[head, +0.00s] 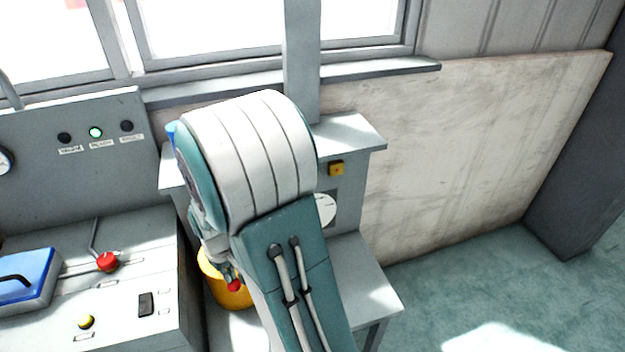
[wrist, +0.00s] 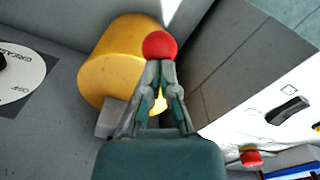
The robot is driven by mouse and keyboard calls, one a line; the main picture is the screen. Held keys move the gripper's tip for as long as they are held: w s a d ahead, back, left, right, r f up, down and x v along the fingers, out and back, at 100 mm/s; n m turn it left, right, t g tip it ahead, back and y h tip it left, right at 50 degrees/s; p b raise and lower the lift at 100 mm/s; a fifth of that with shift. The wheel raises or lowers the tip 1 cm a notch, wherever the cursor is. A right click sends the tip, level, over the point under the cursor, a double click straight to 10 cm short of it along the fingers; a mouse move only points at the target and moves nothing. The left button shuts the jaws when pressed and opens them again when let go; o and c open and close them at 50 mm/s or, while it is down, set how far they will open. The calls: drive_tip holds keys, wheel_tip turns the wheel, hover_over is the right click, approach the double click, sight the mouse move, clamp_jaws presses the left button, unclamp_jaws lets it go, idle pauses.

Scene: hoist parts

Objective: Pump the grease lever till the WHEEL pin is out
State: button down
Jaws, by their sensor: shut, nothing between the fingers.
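The grease lever's red ball knob (wrist: 159,45) is right at the tips of my gripper (wrist: 158,68) in the wrist view. My fingers are shut with nothing between them; whether they touch the knob I cannot tell. A yellow cylinder (wrist: 118,60) is behind and left of the knob. In the head view the knob (head: 234,285) shows in front of the yellow cylinder (head: 215,275), and my arm hides most of the gripper. A white dial (wrist: 22,78) with lettering that seems to read GREASE is at the left of the wrist view. The WHEEL pin is not identifiable.
The grey console (head: 60,200) at left carries three lamps, the middle one (head: 96,132) lit green; their labels are too small to read. It also has a red-knobbed lever (head: 107,262), a blue box (head: 28,280) and a yellow button (head: 86,321). Open floor (head: 480,280) is at right.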

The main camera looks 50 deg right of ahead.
wheel_tip(320, 180, up, 9)
drive_tip(key=shift+s+a, duration=0.25)
drive_tip(key=shift+s, duration=0.15)
idle(0.7)
drive_tip(key=shift+f, duration=0.1)
idle(0.3)
drive_tip(key=shift+w+d+f, duration=0.1)
drive_tip(key=shift+w+f, duration=0.05)
drive_tip(key=shift+f, duration=1.3)
drive_tip(key=shift+w+d+f, duration=0.1)
drive_tip(key=shift+f, duration=1.4)
drive_tip(key=shift+w+d+f, duration=0.1)
drive_tip(key=shift+w+f, duration=0.05)
drive_tip(key=shift+f, duration=1.3)
drive_tip(key=shift+r, duration=0.1)
wheel_tip(320, 180, up, 9)
drive_tip(key=shift+s+a, duration=0.3)
drive_tip(key=shift+s, duration=0.1)
